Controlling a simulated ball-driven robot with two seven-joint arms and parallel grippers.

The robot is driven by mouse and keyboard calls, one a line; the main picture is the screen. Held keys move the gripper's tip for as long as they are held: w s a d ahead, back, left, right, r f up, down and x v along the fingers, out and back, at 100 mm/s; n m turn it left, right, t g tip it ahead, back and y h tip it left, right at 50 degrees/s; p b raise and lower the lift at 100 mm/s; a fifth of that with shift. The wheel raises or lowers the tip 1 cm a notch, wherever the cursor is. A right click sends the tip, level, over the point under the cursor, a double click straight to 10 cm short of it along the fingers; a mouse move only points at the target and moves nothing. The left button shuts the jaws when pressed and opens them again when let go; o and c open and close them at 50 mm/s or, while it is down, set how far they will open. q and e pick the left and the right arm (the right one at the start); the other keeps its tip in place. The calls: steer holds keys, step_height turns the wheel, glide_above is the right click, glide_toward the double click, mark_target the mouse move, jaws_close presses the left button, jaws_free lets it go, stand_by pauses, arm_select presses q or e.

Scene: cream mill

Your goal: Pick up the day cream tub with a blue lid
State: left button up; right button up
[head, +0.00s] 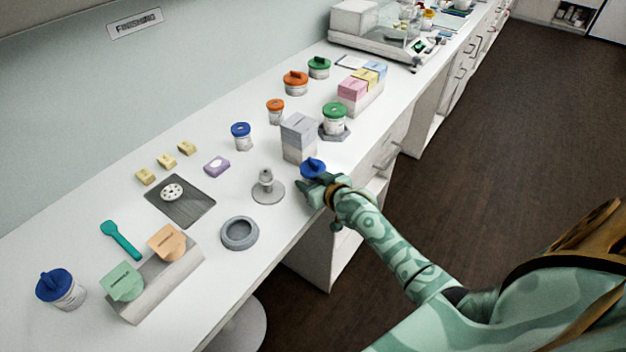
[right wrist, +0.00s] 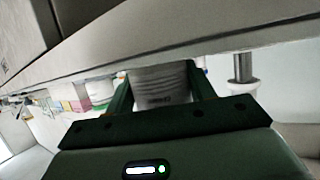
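A white tub with a blue lid (head: 313,167) is at the front edge of the counter, beside the grey box stack. My right gripper (head: 318,188) is at this tub. In the right wrist view its two fingers (right wrist: 162,88) lie against both sides of the white tub body (right wrist: 160,82), so it looks shut on it. I cannot tell whether the tub is off the counter. Two other blue-lidded tubs stand apart: one (head: 241,136) near the wall, one (head: 60,288) at the near left. Label words are too small to read. My left gripper is not in view.
The grey boxes (head: 298,138) and a grey stand (head: 267,188) are close to my right gripper. A green-lidded tub (head: 334,118) stands behind on a dark base. A grey ring (head: 239,233) lies left. Floor (head: 480,130) is open at right.

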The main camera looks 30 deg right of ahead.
mark_target(313, 171)
steer(key=shift+c, duration=1)
steer(key=shift+r, duration=0.1)
steer(key=shift+r, duration=0.3)
step_height(313, 171, up, 3)
steer(key=shift+f+p, duration=0.1)
steer(key=shift+p, duration=0.75)
steer(key=s+a+r+p, duration=0.1)
steer(key=r, duration=0.1)
steer(key=s+r+p, duration=0.1)
steer(key=s+r, duration=0.1)
steer(key=s+a+r+p, duration=0.1)
steer(key=r, duration=0.1)
steer(key=shift+s+a+r, duration=0.25)
steer(key=shift+s+a, duration=0.05)
steer(key=shift+a, duration=0.05)
steer(key=s+a+r+p, duration=0.1)
steer(key=s+a+r, duration=0.2)
steer(key=s, duration=0.4)
steer(key=shift+s+a+p, duration=0.25)
steer(key=shift+a+p, duration=0.15)
steer(key=shift+a, duration=0.35)
